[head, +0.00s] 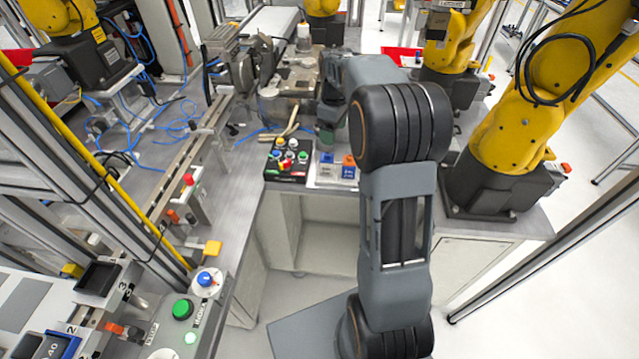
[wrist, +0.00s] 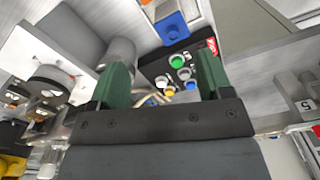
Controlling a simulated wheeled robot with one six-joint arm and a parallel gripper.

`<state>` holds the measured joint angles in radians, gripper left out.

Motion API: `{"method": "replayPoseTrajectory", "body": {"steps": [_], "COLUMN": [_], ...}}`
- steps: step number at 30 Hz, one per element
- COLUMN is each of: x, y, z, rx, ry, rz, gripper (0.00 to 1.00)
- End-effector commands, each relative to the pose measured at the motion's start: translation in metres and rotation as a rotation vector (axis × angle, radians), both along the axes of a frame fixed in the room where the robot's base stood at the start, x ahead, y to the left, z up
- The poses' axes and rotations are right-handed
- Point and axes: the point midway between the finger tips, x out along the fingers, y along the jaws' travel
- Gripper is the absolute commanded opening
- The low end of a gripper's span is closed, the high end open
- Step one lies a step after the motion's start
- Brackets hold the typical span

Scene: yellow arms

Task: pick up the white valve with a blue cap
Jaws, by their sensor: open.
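The white valve with a blue cap (head: 326,170) stands on the edge of the grey workbench in the head view, right of a black button box. The valve is apart from the fingers. In the head view my arm hides most of the gripper.
The black button box (head: 287,162) with several coloured buttons is beside the valve; it also shows between the fingers in the wrist view (wrist: 151,67). Grey metal machinery (head: 292,100) stands behind. A yellow robot arm (head: 520,110) stands at right. Floor is open in front of the bench.

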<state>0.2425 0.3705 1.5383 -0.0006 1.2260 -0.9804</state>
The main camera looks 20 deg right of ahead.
Motion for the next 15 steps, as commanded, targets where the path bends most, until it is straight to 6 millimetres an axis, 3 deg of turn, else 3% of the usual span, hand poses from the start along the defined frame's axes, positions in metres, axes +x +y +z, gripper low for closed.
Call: {"method": "replayPoseTrajectory", "body": {"steps": [3,7,11,15], "x": [0.007,0.003,0.003,0.002], "y": [0.005,0.009,0.011,0.011], "z": [0.02,0.019,0.006,-0.02], "rx": [-0.006,0.0,0.003,0.002], "ry": [-0.013,0.005,0.011,0.012], "rz": [0.171,0.282,0.323,0.326], "gripper": [0.72,0.72,0.72,0.72]}}
